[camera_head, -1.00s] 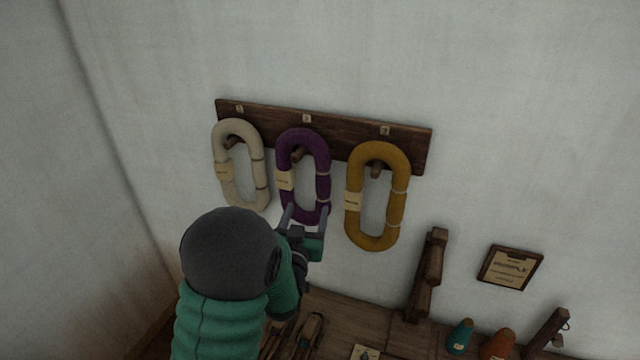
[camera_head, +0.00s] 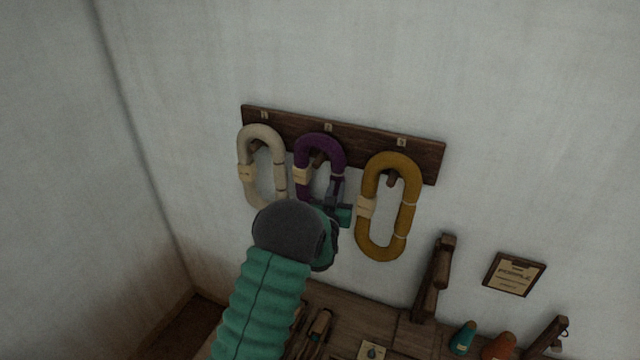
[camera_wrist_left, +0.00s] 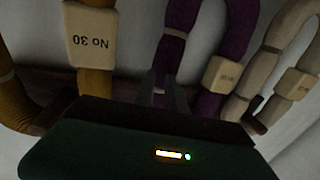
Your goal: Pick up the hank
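The purple hank (camera_head: 319,150) hangs on the middle peg of a wooden rack, between a cream hank (camera_head: 262,165) and a mustard hank (camera_head: 387,207). My left gripper (camera_head: 337,197) is at its right strand, in the lower half. My arm and gripper hide the hank's lower end. In the left wrist view, the two fingers (camera_wrist_left: 164,92) are a small distance apart at a strand of the purple hank (camera_wrist_left: 178,48). I cannot tell whether they press on it. My right gripper is out of view.
The rack board (camera_head: 420,160) is fixed to the pale wall. Below it is a wooden bench (camera_head: 385,325) with tools, a card and small teal and orange cones (camera_head: 500,346). A wooden bracket (camera_head: 434,278) and a framed sign (camera_head: 514,274) are at the right.

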